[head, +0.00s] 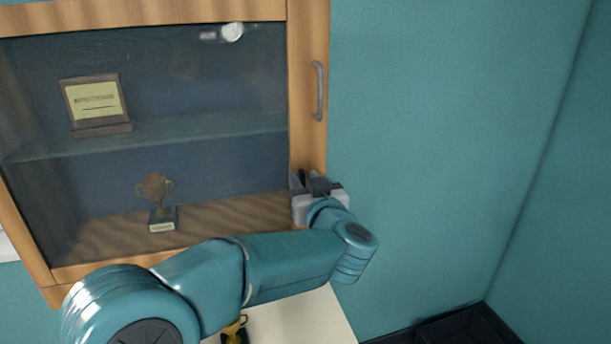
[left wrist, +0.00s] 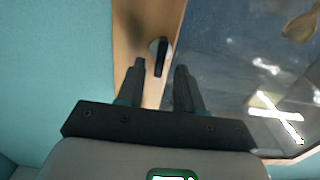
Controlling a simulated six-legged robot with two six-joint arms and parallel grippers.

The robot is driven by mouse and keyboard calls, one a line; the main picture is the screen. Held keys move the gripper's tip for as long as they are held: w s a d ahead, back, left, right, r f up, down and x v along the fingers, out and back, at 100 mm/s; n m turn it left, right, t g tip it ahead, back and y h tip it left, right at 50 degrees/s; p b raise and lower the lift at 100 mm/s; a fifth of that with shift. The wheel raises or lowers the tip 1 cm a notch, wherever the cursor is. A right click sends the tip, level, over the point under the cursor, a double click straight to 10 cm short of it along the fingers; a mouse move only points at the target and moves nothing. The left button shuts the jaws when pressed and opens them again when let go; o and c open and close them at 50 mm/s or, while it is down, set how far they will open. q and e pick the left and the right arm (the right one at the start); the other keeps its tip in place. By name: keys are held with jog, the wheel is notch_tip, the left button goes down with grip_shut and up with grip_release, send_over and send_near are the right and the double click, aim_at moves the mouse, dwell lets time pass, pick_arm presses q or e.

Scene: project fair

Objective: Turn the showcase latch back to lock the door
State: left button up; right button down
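The showcase door (head: 308,140) has a wooden frame around dark glass and appears shut. The latch (left wrist: 161,56), a dark lever on a round silver base, sits on the door's wooden stile. In the left wrist view it lies roughly lengthwise along the stile. My left gripper (head: 308,181) is at the lower right of the door frame. In the left wrist view its fingers (left wrist: 160,66) are open, one on each side of the latch's line, with gaps on both sides. I cannot tell how far the tips reach around it. In the head view the gripper hides the latch. My right gripper is out of view.
A grey handle (head: 319,91) is higher on the stile. Behind the glass are a plaque (head: 95,101) and a trophy (head: 157,190). A pale tabletop (head: 305,318) is below, with a gold trophy (head: 235,329) partly hidden by my arm. A black bin (head: 465,328) stands lower right.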

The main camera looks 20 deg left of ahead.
pick_arm(q)
jog(key=shift+w+a+f, duration=0.1)
jog(key=shift+w+a, duration=0.1)
jog(key=shift+w, duration=0.25)
jog(key=shift+s, duration=0.1)
grip_shut()
